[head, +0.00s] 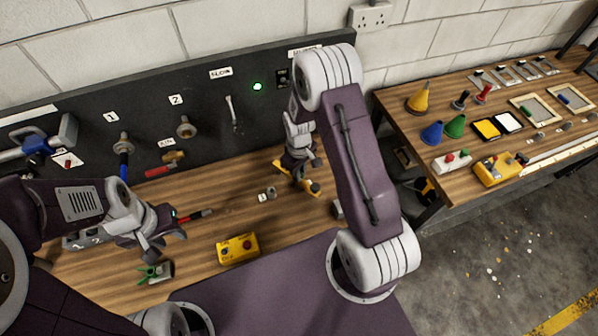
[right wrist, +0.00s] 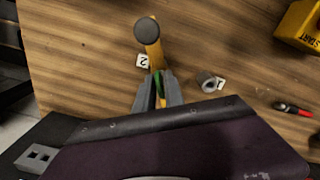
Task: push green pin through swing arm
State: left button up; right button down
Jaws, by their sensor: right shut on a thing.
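The yellow swing arm (head: 314,189) lies low over the bench under my right gripper (head: 298,176). In the right wrist view the swing arm (right wrist: 153,52) runs up to a round dark grey knob (right wrist: 147,31). My right gripper (right wrist: 158,98) is shut on the green pin (right wrist: 160,84), which shows as a thin green strip between the fingers, right at the swing arm's near end. The fingers hide most of the pin and that end, so I cannot tell how deep the pin sits. My left gripper (head: 167,246) is open and empty above the bench at the left.
A grey bushing (head: 271,192) stands right of centre by a number tag. A yellow start box (head: 238,249) sits at the front. A grey block with a green piece (head: 154,273) lies below my left gripper. A red-and-black tool (head: 194,215) lies mid-bench.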

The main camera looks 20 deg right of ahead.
jog(key=shift+f+b, duration=0.3)
jog(key=shift+f, duration=0.1)
dwell(0.3)
jog(key=c, duration=1.3)
grip_release()
jog(key=shift+c, duration=0.2)
jog(key=shift+o, duration=0.3)
jog(key=shift+o, duration=1.3)
notch_tip(320, 180, up, 7)
jog(key=p, duration=0.6)
jog(key=shift+r, duration=0.1)
